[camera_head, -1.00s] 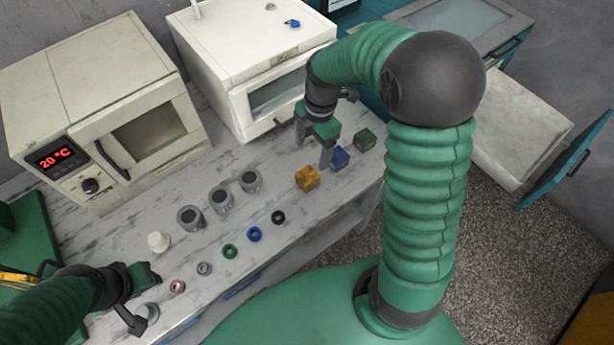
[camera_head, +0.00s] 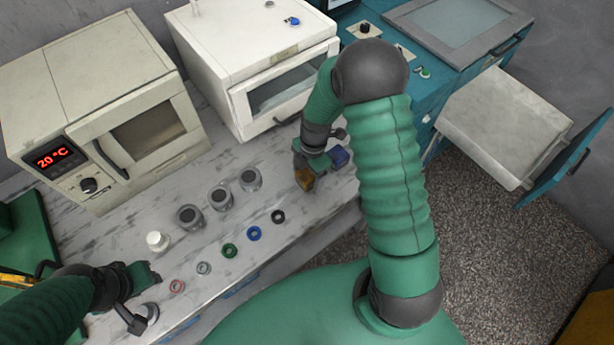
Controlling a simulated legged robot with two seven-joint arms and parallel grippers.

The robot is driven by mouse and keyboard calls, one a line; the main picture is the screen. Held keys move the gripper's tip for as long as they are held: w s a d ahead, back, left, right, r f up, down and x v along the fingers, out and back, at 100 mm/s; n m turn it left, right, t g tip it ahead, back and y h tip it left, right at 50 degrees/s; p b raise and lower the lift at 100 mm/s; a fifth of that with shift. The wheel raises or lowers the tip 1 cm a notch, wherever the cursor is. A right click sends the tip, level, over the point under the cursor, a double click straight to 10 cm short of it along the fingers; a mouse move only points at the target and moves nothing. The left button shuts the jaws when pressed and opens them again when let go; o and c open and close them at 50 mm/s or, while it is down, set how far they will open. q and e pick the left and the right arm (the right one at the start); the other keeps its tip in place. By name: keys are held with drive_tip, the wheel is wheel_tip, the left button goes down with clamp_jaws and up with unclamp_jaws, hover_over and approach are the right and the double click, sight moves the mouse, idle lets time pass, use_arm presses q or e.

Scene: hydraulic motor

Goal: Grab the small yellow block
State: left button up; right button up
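The small yellow block (camera_head: 304,180) is on the grey marbled table, partly covered and shaded by my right gripper. My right gripper (camera_head: 311,169) is low, right at the block. Its fingertips are partly hidden, so I cannot tell whether they touch or grip the block. The blue block (camera_head: 340,157) is just right of this gripper. The green block is out of sight, with my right arm in front of its place. My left gripper (camera_head: 146,297) is open at the lower left, beside a grey ring and far from the yellow block.
Several grey cylinders (camera_head: 220,198), a white piece (camera_head: 157,241) and coloured rings (camera_head: 254,233) lie left of the yellow block. A white box (camera_head: 255,60) stands close behind my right gripper. An oven with a red display (camera_head: 100,110) is at the left.

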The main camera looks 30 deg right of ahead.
drive_tip(key=shift+s, duration=0.1)
drive_tip(key=c, duration=0.5)
clamp_jaws()
drive_tip(key=shift+r, duration=0.1)
